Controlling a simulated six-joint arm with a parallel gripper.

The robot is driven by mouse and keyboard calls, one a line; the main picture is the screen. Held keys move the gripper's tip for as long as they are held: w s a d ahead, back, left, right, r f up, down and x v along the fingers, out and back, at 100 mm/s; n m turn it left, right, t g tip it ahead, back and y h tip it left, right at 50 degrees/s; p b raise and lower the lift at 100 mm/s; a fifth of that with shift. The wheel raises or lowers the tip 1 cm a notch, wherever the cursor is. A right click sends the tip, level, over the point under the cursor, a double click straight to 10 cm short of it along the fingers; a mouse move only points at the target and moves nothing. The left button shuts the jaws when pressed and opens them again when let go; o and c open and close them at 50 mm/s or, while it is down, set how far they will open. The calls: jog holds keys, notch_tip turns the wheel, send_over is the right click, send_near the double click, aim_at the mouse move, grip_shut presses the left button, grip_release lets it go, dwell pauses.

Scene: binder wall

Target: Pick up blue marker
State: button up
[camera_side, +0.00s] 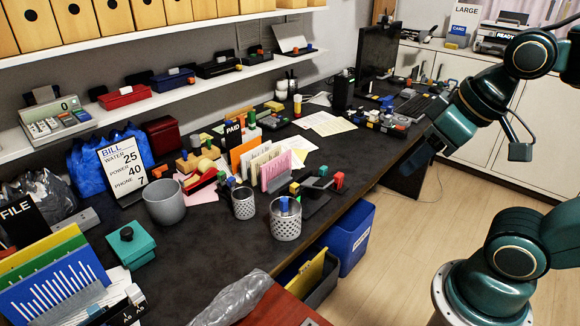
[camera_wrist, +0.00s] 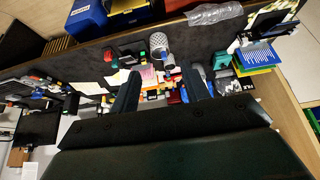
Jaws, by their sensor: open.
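A short blue item, which may be the blue marker (camera_side: 284,204), stands in a perforated metal cup (camera_side: 287,222) near the front edge of the dark desk; its lower part is hidden in the cup. A smaller perforated cup (camera_side: 243,205) stands to its left. My gripper (camera_side: 424,158) is in the air right of the desk's front edge, well apart from the cups. In the wrist view its two fingers are spread with nothing held between them (camera_wrist: 160,88). A perforated cup (camera_wrist: 158,42) shows beyond the fingers there, but I cannot make out a marker in it.
A grey bin (camera_side: 165,202), pink and white upright papers (camera_side: 276,170) and several stamps crowd the desk (camera_side: 230,262) around the cups. Shelves with binders (camera_side: 150,12) hang behind. A blue bin (camera_side: 347,238) stands below the front edge. Open floor lies to the right.

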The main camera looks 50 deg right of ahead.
jog(key=w+m+g, duration=0.3)
jog(key=w+m, duration=0.8)
jog(key=w, duration=0.5)
jog(key=w+d+f+m+g, duration=0.1)
jog(key=w+f+m+g, duration=0.1)
jog(key=w+f+m, duration=1.1)
notch_tip(320, 180, down, 2)
jog(key=shift+w+d+g, duration=0.3)
jog(key=shift+w+d, duration=0.05)
jog(key=shift+w, duration=0.6)
jog(key=shift+f, duration=4.3)
